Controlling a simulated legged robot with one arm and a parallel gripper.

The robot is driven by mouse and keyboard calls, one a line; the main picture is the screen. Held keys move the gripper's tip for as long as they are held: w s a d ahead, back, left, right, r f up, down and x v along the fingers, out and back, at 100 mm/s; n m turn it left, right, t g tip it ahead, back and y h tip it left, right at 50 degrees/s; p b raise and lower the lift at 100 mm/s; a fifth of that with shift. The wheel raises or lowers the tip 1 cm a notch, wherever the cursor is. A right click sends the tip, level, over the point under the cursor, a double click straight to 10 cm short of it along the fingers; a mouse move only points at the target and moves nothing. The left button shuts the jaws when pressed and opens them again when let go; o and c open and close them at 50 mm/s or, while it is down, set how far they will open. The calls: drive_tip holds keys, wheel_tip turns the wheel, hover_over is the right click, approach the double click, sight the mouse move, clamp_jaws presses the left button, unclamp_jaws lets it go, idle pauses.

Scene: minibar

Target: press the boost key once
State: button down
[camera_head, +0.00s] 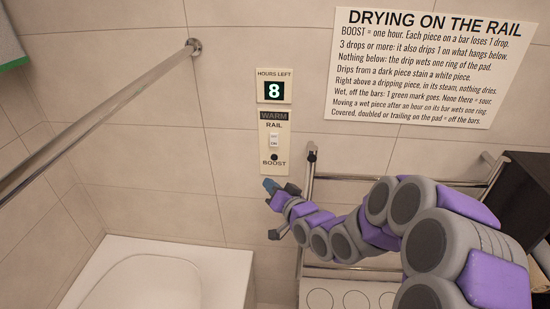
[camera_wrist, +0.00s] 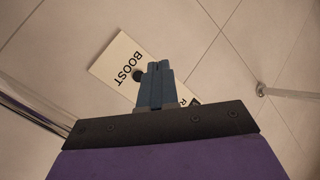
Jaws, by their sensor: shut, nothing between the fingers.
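The boost key (camera_head: 274,157) is a small dark round button on the white wall panel (camera_head: 263,140), just above the printed word BOOST. In the wrist view the boost key (camera_wrist: 138,75) shows right beside my fingertips, to their left. My gripper (camera_head: 269,185) is shut and empty, its blue fingertips a little below the panel in the head view. In the wrist view my gripper (camera_wrist: 158,66) overlaps part of the panel (camera_wrist: 108,61). I cannot tell whether the fingertips touch the panel.
A display (camera_head: 274,91) reads 8 under HOURS LEFT. A chrome towel rail (camera_head: 350,178) stands to the right over a pad with rings (camera_head: 345,287). A sign (camera_head: 428,65) hangs upper right.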

sight(274, 158)
drive_tip(key=shift+w, duration=0.1)
drive_tip(key=w+p, duration=0.3)
drive_tip(key=w, duration=0.5)
drive_tip(key=shift+w+d+p, duration=0.1)
drive_tip(key=shift+w+p, duration=0.2)
idle(0.6)
drive_tip(key=shift+w+r+p, duration=0.15)
drive_tip(key=shift+w+p, duration=0.45)
drive_tip(key=shift+p, duration=0.25)
idle(1.7)
